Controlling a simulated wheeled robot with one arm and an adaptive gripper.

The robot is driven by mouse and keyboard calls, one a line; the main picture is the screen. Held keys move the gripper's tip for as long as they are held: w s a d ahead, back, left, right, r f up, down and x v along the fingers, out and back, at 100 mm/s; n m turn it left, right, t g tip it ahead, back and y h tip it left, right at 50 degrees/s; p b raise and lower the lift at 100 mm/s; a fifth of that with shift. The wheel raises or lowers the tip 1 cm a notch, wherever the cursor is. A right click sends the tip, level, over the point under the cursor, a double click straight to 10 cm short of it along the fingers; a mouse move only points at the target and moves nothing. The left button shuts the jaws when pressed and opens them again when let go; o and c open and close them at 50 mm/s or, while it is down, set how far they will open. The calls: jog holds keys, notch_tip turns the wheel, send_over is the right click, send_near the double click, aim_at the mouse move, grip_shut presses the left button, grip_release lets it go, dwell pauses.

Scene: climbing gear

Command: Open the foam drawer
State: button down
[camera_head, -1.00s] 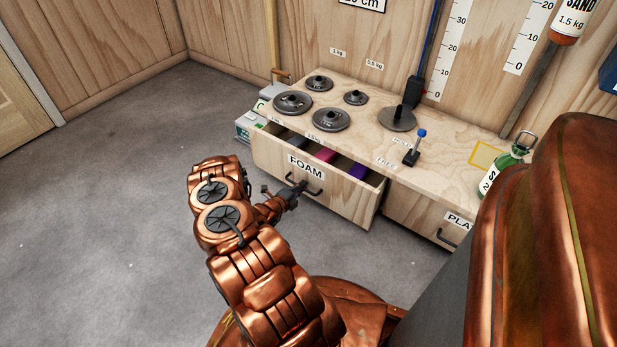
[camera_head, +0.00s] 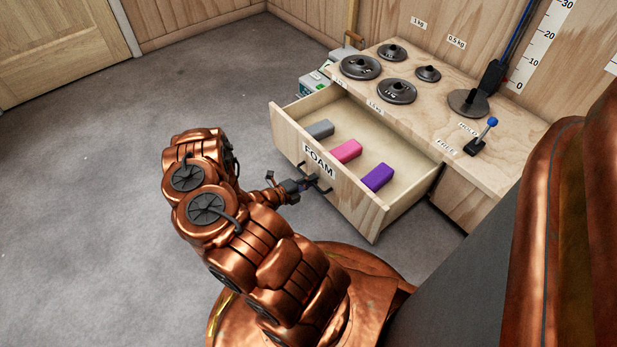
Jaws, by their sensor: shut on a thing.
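The foam drawer (camera_head: 353,193) is a light wooden drawer with a "FOAM" label on its front, and it stands pulled well out of the bench. Inside lie a grey block (camera_head: 319,129), a pink block (camera_head: 346,151) and a purple block (camera_head: 377,177), apart from each other on the drawer floor. My gripper (camera_head: 308,184) is at the dark handle (camera_head: 318,178) on the drawer front and is shut on it. The fingers are small in view and partly blend with the handle.
The wooden bench top (camera_head: 437,119) carries several dark weight discs (camera_head: 389,92) and a blue-knobbed lever (camera_head: 482,136). A yellow-brown pole (camera_head: 351,22) leans by the wall behind green-and-white boxes (camera_head: 315,82). The grey floor left of the drawer is clear.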

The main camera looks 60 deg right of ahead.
jog(key=shift+a, duration=0.35)
jog(key=shift+w, duration=0.1)
jog(key=c, duration=1.2)
grip_release()
jog(key=shift+w, duration=0.1)
jog(key=v, duration=1.2)
